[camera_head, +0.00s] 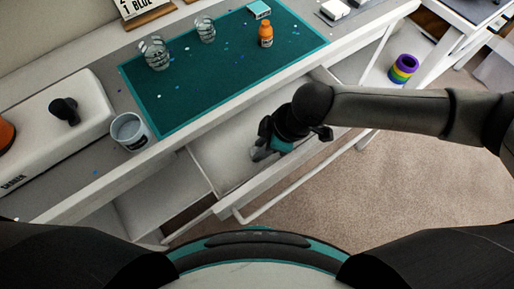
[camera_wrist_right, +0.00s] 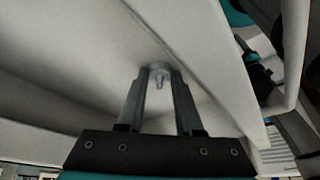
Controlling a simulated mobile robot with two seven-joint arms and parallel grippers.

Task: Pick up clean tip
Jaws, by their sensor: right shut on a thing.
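My right gripper (camera_head: 262,151) reaches down into the open white drawer (camera_head: 222,168) under the worktable. In the right wrist view the two grey fingers are closed in on a small pale tip (camera_wrist_right: 159,77) with a narrow nozzle, held between their ends. The fingers hide most of the tip's sides. In the head view the tip is too small and covered to make out. My left gripper is not in view.
The worktable above carries a teal mat (camera_head: 190,100) with glass cups (camera_head: 155,53) and an orange bottle (camera_head: 265,34). The drawer walls and front rail lie close around the right gripper.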

